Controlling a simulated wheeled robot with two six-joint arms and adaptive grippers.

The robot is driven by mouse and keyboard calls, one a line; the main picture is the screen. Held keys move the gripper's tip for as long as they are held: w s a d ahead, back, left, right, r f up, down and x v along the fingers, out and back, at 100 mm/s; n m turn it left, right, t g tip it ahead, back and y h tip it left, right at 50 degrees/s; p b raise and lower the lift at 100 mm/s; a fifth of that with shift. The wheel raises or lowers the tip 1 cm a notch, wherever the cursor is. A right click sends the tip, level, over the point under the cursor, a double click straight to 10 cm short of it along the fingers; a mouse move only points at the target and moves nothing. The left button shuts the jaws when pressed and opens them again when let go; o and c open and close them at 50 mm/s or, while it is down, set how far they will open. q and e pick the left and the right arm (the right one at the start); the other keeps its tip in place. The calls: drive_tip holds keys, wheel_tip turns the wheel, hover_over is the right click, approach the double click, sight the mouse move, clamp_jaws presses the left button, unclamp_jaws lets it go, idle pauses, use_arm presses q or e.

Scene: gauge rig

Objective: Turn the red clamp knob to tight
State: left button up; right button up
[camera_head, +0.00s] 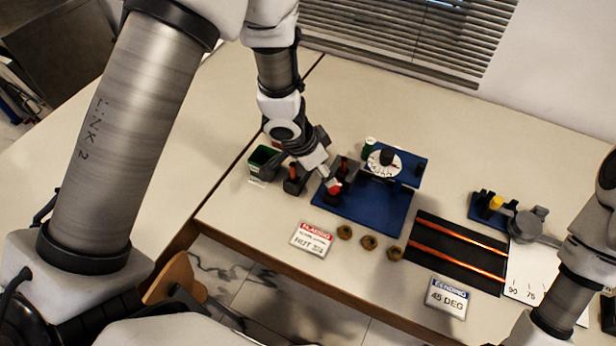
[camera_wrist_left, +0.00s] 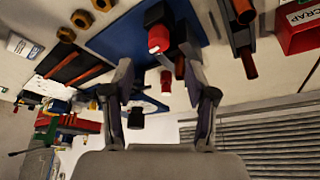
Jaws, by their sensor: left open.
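The red clamp knob (camera_head: 333,188) sits on a dark clamp block at the left of the blue base plate (camera_head: 378,207). In the left wrist view the red knob (camera_wrist_left: 160,38) has a pale end and sits on its black block, just beyond the fingertips. My left gripper (camera_head: 322,172) reaches down from above, close to the knob. In the wrist view its two fingers (camera_wrist_left: 158,62) are spread, with the knob roughly in line with the gap; I cannot tell if they touch it. My right arm shows at the right edge, but I cannot see its gripper.
Brass nuts (camera_head: 369,242), a red-headed card (camera_head: 311,238) and a black mat with copper rods (camera_head: 458,252) lie in front and right.

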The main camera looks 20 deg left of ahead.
sight(334, 188)
use_arm(q)
drive_tip(key=b+x, duration=0.1)
drive_tip(key=x, duration=0.6)
drive_tip(key=shift+w+d+f, duration=0.2)
drive_tip(key=shift+w+f, duration=0.05)
drive_tip(key=shift+f, duration=0.05)
clamp_jaws()
drive_tip(key=m+p, duration=0.1)
drive_tip(key=p, duration=0.3)
drive_tip(key=shift+r+m+g, duration=0.3)
drive_tip(key=shift+r, duration=0.05)
drive_tip(key=shift+f, duration=0.35)
